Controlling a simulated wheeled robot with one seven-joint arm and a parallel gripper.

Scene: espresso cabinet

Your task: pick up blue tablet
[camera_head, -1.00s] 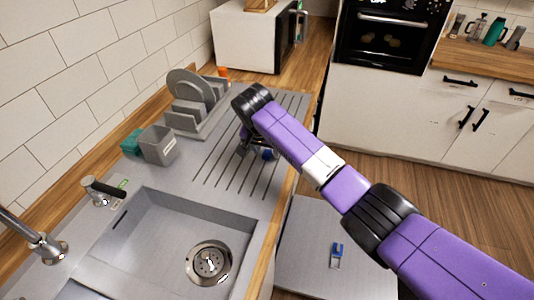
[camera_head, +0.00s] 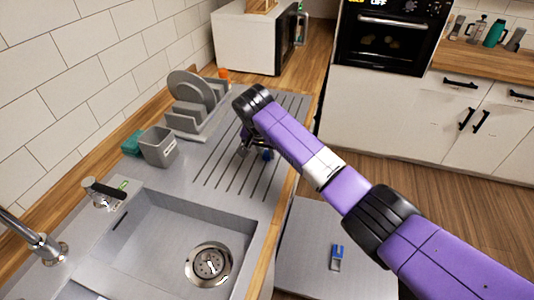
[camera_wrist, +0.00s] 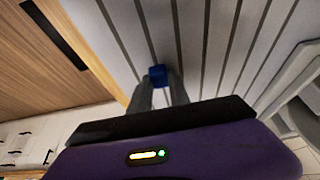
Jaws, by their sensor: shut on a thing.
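The blue tablet (camera_wrist: 157,74) is a small blue block between the tips of my gripper's two grey fingers in the wrist view. My gripper (camera_wrist: 158,84) is shut on it, over the grooved grey drainboard (camera_wrist: 205,45). In the head view the tablet (camera_head: 267,155) is a small blue spot at the right part of the drainboard, beneath my purple arm. My arm hides most of the gripper there. I cannot tell whether the tablet still touches the drainboard.
A dish rack with plates (camera_head: 192,98) and a grey holder (camera_head: 158,146) stand left of my gripper. The sink (camera_head: 185,235) lies in front. A white microwave (camera_head: 250,38) stands behind. A flat grey panel (camera_head: 305,260) below the counter bears a blue-and-grey fitting (camera_head: 337,255).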

